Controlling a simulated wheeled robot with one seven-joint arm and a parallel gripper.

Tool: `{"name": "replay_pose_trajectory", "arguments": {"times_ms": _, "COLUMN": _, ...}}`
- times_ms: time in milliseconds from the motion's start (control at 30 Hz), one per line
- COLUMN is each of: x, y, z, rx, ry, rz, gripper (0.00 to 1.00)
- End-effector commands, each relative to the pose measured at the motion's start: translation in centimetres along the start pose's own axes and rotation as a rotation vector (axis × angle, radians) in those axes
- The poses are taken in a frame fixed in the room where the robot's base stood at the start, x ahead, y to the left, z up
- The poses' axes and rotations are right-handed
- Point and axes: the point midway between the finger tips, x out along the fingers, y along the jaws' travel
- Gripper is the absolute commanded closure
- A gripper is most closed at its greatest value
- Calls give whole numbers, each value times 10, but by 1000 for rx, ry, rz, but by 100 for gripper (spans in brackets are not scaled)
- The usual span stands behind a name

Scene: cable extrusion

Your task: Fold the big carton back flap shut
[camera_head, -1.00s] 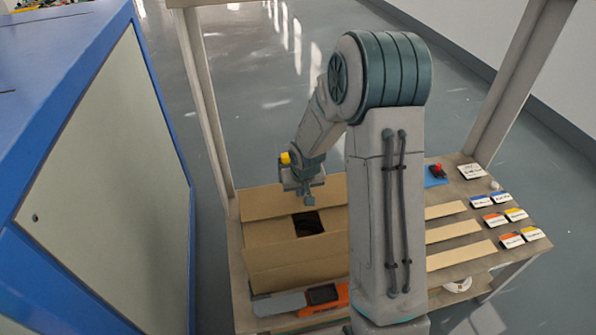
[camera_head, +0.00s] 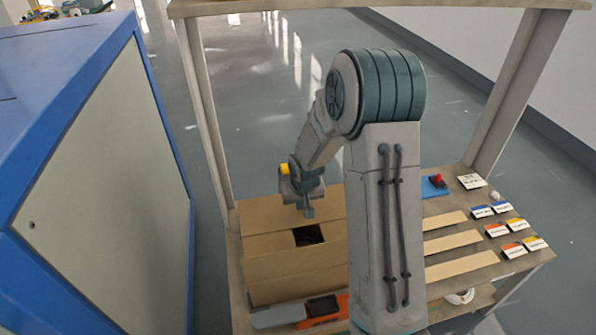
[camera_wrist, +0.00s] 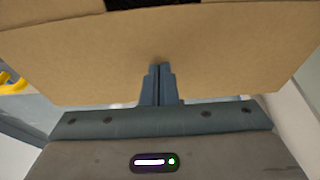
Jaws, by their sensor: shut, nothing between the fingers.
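The big carton (camera_head: 290,282) is an open brown box on the left of the table in the head view. Its back flap (camera_head: 268,213) lies low over the rear of the top, and a dark opening (camera_head: 306,237) shows in front of it. My gripper (camera_head: 308,212) is shut and empty, with its fingertips over the back flap. In the wrist view the shut fingertips (camera_wrist: 159,68) are against or just above the broad cardboard flap (camera_wrist: 75,55). I cannot tell whether they touch. My arm hides the carton's right end.
Tan strips (camera_head: 450,241) and small coloured cards (camera_head: 512,250) lie on the right of the table. A red-buttoned blue box (camera_head: 435,186) stands behind. Wooden posts (camera_head: 207,120) frame the table. An orange and grey device (camera_head: 322,306) lies in front of the carton.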

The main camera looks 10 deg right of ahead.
Motion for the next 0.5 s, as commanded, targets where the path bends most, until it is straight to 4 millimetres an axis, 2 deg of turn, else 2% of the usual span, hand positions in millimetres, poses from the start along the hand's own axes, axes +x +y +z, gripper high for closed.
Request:
{"name": "replay_pose_trajectory", "arguments": {"times_ms": 200, "x": -40, "y": 0, "z": -7, "rx": 1, "ry": 9, "rz": -1, "gripper": 100}}
{"name": "replay_pose_trajectory", "arguments": {"times_ms": 500, "x": -82, "y": 1, "z": -19, "rx": 3, "ry": 15, "rz": -1, "gripper": 100}}
